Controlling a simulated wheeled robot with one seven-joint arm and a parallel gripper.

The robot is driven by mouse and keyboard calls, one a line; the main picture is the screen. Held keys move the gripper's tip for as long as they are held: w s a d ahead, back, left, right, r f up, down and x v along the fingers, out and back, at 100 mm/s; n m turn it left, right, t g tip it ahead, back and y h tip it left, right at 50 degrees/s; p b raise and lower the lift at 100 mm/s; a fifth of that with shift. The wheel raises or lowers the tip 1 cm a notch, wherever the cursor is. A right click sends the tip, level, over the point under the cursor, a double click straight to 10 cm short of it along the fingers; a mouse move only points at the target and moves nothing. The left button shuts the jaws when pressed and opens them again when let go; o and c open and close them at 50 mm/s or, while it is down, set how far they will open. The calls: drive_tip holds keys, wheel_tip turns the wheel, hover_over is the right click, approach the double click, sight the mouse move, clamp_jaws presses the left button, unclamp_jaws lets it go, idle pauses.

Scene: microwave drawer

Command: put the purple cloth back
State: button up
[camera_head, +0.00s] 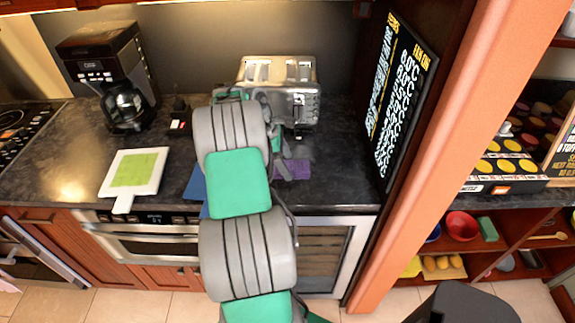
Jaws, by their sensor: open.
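The purple cloth (294,169) lies on the dark countertop, in front of the toaster and just right of my arm. My arm covers its left side. My gripper (285,158) is over the counter at the cloth's left and back edge, partly hidden behind my arm links. It is open. I cannot tell whether its fingers touch the cloth.
A steel toaster (287,75) stands behind my gripper. A blue item (195,186) is partly hidden left of my arm. A white board with a green cloth (134,168) and a coffee maker (110,75) are left. A menu board (397,95) bounds the right.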

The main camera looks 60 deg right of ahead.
drive_tip(key=p+v, duration=0.2)
drive_tip(key=v, duration=0.9)
drive_tip(key=w+a+r+m+t+h, duration=0.1)
drive_tip(key=w+a+r+t, duration=0.1)
drive_tip(key=w+a+r, duration=0.6)
drive_tip(key=w+a+r+m+t, duration=0.1)
drive_tip(key=w+a+m+t, duration=0.2)
drive_tip(key=a, duration=1.4)
drive_tip(key=s+a+f+t+y, duration=0.1)
drive_tip(key=s+a+t, duration=0.1)
drive_tip(key=a, duration=0.8)
drive_tip(key=s+a+f+m+t+y, duration=0.1)
drive_tip(key=s+a+y, duration=0.1)
drive_tip(key=a, duration=0.9)
drive_tip(key=shift+s+f+t, duration=0.2)
drive_tip(key=shift+s+t, duration=0.2)
drive_tip(key=shift+s, duration=0.35)
drive_tip(key=shift+m, duration=0.3)
drive_tip(key=shift+c, duration=0.4)
